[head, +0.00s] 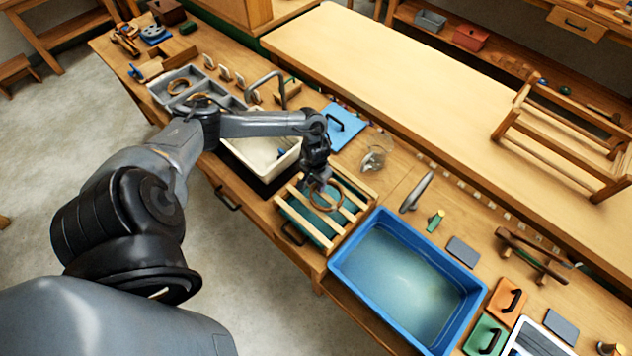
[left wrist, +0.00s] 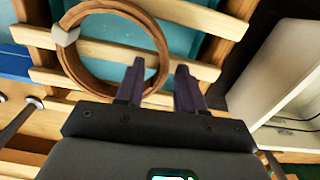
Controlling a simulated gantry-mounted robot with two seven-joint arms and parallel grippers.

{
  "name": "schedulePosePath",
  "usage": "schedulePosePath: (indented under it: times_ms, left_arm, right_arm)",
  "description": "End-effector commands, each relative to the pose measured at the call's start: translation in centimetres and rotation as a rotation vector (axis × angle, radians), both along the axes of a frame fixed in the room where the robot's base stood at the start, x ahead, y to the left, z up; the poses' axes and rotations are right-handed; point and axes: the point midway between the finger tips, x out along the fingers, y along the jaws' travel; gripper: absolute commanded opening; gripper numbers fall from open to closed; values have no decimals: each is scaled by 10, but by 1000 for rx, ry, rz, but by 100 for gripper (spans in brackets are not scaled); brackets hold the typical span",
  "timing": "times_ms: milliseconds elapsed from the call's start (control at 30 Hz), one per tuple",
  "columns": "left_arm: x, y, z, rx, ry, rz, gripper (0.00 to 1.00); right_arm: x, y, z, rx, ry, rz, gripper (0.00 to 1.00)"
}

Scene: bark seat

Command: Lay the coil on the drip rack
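The coil (head: 341,196), a brown ring with a small pale tag, lies over the wooden slats of the drip rack (head: 300,222), above its teal tray. In the left wrist view the coil (left wrist: 66,62) looks flat on the slats (left wrist: 32,45). My left gripper (head: 318,181) is just over the coil, pointing down. Its two dark fingers (left wrist: 158,82) are apart, with the coil's near rim in the gap between them. Whether the fingers touch the rim is unclear. My right gripper is in neither view.
A blue basin of water (head: 400,280) stands right of the rack. A white tub (head: 262,158) stands to its left. A grey divided tray (head: 185,90) holds other rings.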

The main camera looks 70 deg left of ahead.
Motion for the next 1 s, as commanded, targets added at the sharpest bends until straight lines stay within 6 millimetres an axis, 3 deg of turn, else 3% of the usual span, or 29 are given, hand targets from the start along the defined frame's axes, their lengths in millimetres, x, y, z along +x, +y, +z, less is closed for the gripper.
schedulePosePath:
  times_ms: [267, 433, 1000]
  left_arm:
    - [0, 0, 1, 0, 0, 0, 38]
    - [1, 1, 13, 1, -2, 0, 38]
    - [1, 0, 106, 0, -2, -1, 38]
  right_arm:
    - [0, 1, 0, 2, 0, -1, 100]
    - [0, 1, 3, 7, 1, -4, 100]
    - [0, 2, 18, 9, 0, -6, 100]
